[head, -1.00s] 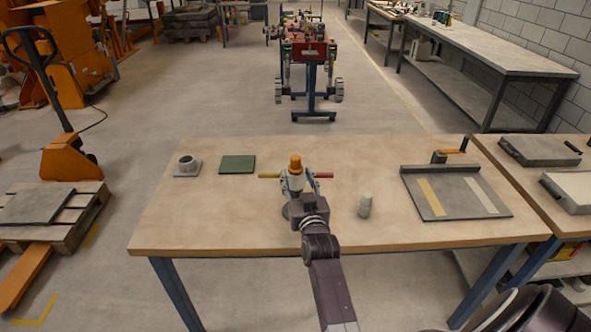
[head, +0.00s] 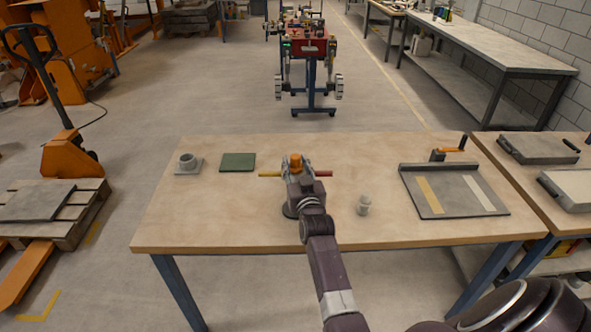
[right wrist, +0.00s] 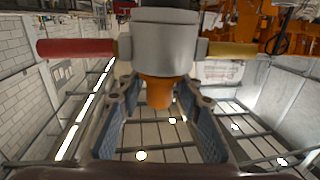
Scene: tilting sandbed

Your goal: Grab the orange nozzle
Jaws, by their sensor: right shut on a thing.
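The orange nozzle (head: 296,160) points up from a grey body, with a red handle (head: 322,173) on its right and a yellow handle (head: 269,174) on its left. My right gripper (head: 296,168) is at the nozzle, above the table, and hides most of the body. In the right wrist view the orange nozzle (right wrist: 157,91) lies between the two fingers of the right gripper (right wrist: 160,86), which is shut on it. The grey body (right wrist: 165,47) shows just beyond the fingertips. The exact contact faces are hard to see. My left gripper is not in view.
A dark round base (head: 289,211) shows beside my arm. The table's front middle is mostly clear.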

